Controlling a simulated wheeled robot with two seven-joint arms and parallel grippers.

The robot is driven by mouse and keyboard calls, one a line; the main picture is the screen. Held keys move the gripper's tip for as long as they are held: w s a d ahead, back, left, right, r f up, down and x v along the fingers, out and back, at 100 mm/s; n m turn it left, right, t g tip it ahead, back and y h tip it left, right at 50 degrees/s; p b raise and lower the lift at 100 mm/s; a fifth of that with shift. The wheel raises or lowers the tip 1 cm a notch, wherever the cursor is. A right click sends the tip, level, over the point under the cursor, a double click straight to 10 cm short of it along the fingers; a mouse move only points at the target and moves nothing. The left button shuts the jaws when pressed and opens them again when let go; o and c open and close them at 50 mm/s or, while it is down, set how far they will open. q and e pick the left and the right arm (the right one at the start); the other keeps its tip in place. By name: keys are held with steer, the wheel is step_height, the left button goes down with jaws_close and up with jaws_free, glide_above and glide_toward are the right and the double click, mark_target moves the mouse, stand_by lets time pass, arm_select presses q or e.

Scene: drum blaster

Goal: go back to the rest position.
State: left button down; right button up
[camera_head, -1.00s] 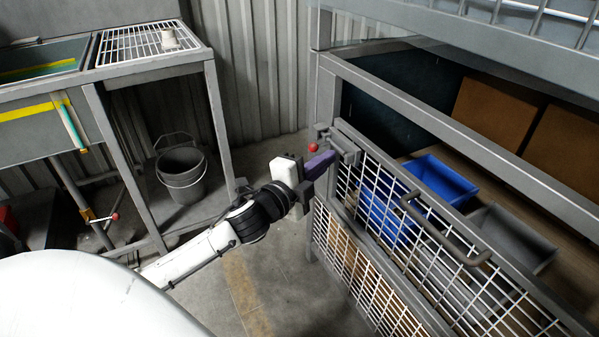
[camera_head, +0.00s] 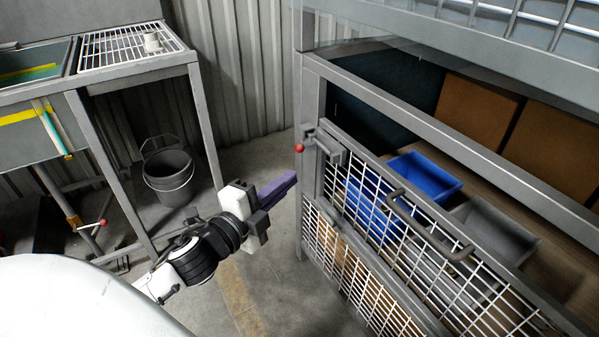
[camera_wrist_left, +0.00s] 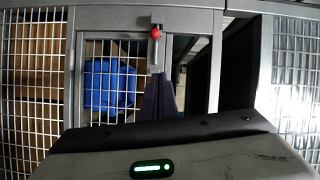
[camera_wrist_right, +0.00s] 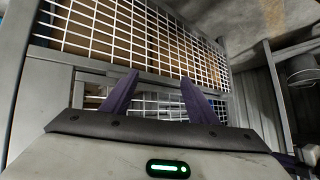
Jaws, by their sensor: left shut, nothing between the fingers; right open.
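My left gripper (camera_head: 290,180) has its purple fingers shut with nothing between them. It hangs over the floor just left of the cage post, apart from the red-knobbed latch (camera_head: 300,148). In the left wrist view its fingers (camera_wrist_left: 158,98) show below the red knob (camera_wrist_left: 155,33). My right gripper is outside the head view. In the right wrist view its two purple fingers (camera_wrist_right: 158,92) are spread apart and empty, in front of white wire mesh (camera_wrist_right: 150,45).
The mesh gate (camera_head: 400,235) with a dark handle (camera_head: 430,228) stands close on the right. Behind it are a blue bin (camera_head: 425,175) and a grey bin (camera_head: 495,230). A bucket (camera_head: 168,178) stands by the workbench (camera_head: 130,68) on the left. Bare floor (camera_head: 290,290) lies between.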

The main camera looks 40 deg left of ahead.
arm_select(q)
steer(key=s+d+f+n+g+h, duration=0.2)
steer(key=s+d+f+n+g, duration=0.3)
steer(key=s+d+f, duration=0.4)
steer(key=s+d+f+n+g+h, duration=0.1)
steer(key=s+d+f+n+g, duration=0.1)
steer(key=s+d+f+n, duration=0.7)
steer(key=d+f+g+h+p, duration=0.1)
steer(key=d+f, duration=0.1)
steer(key=d, duration=0.1)
step_height(320, 180, up, 8)
steer(key=a+p, duration=0.2)
steer(key=p, duration=1.2)
steer(key=shift+m+g+y, duration=0.4)
arm_select(e)
step_height(320, 180, up, 9)
steer(key=d, duration=0.1)
steer(key=shift+s+d+n+g+h, duration=0.2)
steer(key=shift+s+n+g+h, duration=0.1)
steer(key=shift+g, duration=0.1)
